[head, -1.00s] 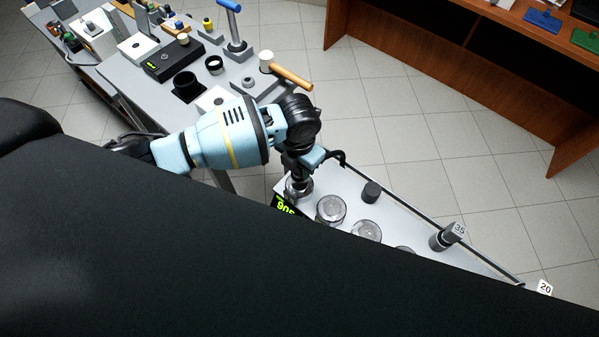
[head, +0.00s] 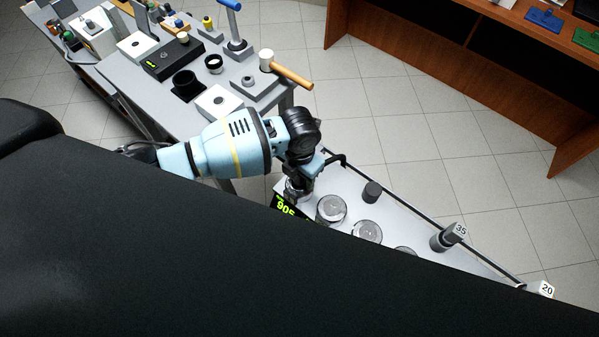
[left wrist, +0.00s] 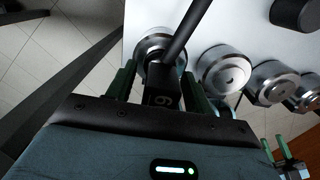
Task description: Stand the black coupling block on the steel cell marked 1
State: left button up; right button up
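My left gripper (left wrist: 160,82) shows in the left wrist view with its green fingers on either side of the black coupling block (left wrist: 161,97), and it looks shut on it. The block bears a pale digit like a 9 or 6, and a black rod runs from it. A round steel cell (left wrist: 151,43) lies just beyond the block; contact cannot be told, nor can its mark be read. In the head view the left gripper (head: 299,184) hangs over the near end of the white tray. My right gripper (left wrist: 280,152) seems to show at lower right, its opening unclear.
More steel cells (left wrist: 224,70) stand in a row on the white tray (head: 345,183). A black cylinder (head: 372,192) and a grey piece tagged 35 (head: 441,240) stand near its far edge. A display (head: 285,207) reads 905. A mallet (head: 287,72) lies on the grey bench.

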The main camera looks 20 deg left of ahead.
pick_arm(q)
notch_tip(320, 180, up, 11)
jog(key=shift+r+p, duration=0.1)
jog(key=shift+p, duration=0.65)
jog(key=shift+r, duration=0.55)
pick_arm(e)
jog(key=shift+w+r, duration=0.3)
jog(key=shift+r, duration=0.2)
jog(key=shift+w+r, duration=0.25)
jog(key=shift+r, duration=0.2)
pick_arm(q)
jog(key=s+d+f+n+t+h, duration=0.2)
jog(key=s+d+f+n+h, duration=0.15)
jog(key=s+f+n, duration=0.4)
jog(key=s+d+f+n+t+h, duration=0.15)
jog(key=s+d+f+n, duration=0.3)
jog(key=n, duration=0.65)
jog(key=s+a+f+n+t+y, duration=0.1)
jog(key=s+a+f+n+t, duration=0.1)
jog(key=s+a+n, duration=0.5)
jog(key=s+a+f+n+t+y, duration=0.2)
jog(key=s+a+n, duration=0.5)
jog(key=s+n, duration=0.5)
jog(key=shift+s+a+f+n, duration=0.15)
jog(key=shift+s+f+n, duration=0.1)
jog(key=shift+s+n, duration=0.15)
